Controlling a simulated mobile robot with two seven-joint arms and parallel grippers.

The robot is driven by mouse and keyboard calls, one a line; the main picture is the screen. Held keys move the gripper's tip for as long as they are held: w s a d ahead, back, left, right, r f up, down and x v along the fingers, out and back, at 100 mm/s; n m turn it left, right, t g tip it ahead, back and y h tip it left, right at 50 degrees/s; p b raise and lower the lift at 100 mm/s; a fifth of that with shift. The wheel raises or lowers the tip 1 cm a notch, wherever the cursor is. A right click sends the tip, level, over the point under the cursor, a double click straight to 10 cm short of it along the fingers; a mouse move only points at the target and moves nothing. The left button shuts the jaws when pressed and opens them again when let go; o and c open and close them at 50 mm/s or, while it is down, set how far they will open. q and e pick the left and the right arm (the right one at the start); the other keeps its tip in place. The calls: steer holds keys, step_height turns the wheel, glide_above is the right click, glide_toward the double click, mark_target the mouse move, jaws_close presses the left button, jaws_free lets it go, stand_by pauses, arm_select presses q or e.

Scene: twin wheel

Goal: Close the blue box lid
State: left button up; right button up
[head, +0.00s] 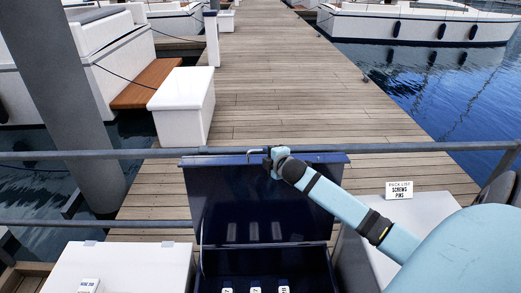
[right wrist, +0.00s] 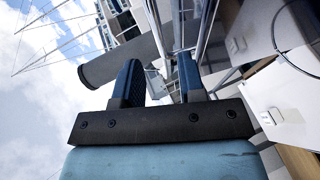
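The dark blue box (head: 265,262) stands at the bottom middle of the head view. Its lid (head: 225,205) is open and stands roughly upright, its top edge by the grey railing. My left gripper is not in view.
The railing (head: 400,147) runs across behind the lid. White cases stand left (head: 120,268) and right (head: 420,215) of the box; the right one bears a "PACK LIST SCREWS PINS" card (head: 399,190). Several white labels show inside the box. Beyond lie a wooden dock (head: 280,80) and boats.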

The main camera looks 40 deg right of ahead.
mark_target(261, 151)
steer(key=x, duration=0.6)
steer(key=shift+w+f+p, duration=0.1)
steer(key=shift+w+p, duration=0.15)
steer(key=shift+p, duration=0.1)
jaws_close()
